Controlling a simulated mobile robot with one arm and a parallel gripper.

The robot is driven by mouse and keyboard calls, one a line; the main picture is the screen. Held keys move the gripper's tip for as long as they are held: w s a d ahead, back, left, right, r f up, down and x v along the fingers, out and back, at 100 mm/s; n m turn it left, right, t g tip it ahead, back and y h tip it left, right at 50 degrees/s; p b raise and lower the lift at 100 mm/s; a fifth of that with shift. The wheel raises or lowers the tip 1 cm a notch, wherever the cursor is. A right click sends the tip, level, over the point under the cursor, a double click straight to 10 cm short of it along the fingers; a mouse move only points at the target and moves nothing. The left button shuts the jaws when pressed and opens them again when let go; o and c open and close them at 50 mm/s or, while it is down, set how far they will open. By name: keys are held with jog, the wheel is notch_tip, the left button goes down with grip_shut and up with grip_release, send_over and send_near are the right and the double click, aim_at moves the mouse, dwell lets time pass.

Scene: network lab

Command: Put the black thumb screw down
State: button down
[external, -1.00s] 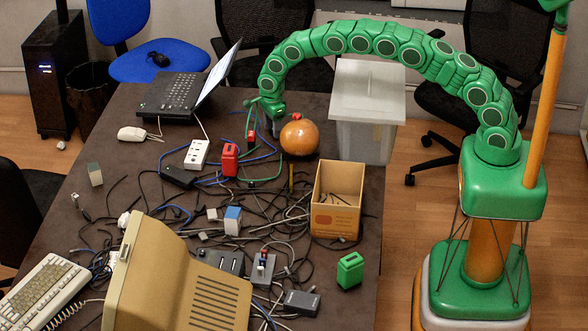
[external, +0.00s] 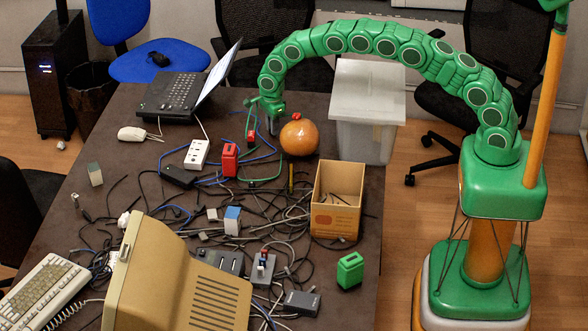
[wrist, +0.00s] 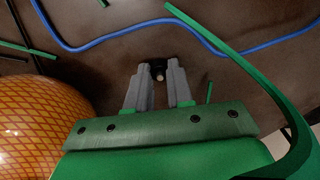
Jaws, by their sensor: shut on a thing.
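My gripper (wrist: 158,80) shows in the wrist view with its two grey fingers closed on the small black thumb screw (wrist: 158,66), which has a pale brass-coloured tip. The screw sits between the fingertips, close over the dark table; I cannot tell whether it touches the surface. In the external view my gripper (external: 274,126) points down at the far part of the table, just left of an orange ball. The screw is too small to make out there.
The orange ball (external: 299,139) stands right beside my gripper. A blue cable (wrist: 105,40) runs across the table ahead of the fingertips. A red block (external: 230,160), a power strip (external: 197,154) and an open cardboard box (external: 336,218) are nearby. Tangled cables cover the table's middle.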

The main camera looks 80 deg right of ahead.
notch_tip(320, 180, up, 16)
jog(key=s+a+n, duration=0.2)
jog(key=a+n, duration=0.5)
jog(key=a, duration=0.5)
jog(key=s+a+n, duration=1.1)
jog(key=a, duration=0.3)
jog(key=s+a+n, duration=1)
jog(key=s+a, duration=0.1)
jog(key=a, duration=0.3)
jog(key=shift+s+f, duration=0.15)
jog(key=shift+f, duration=6.4)
jog(key=shift+f, duration=0.15)
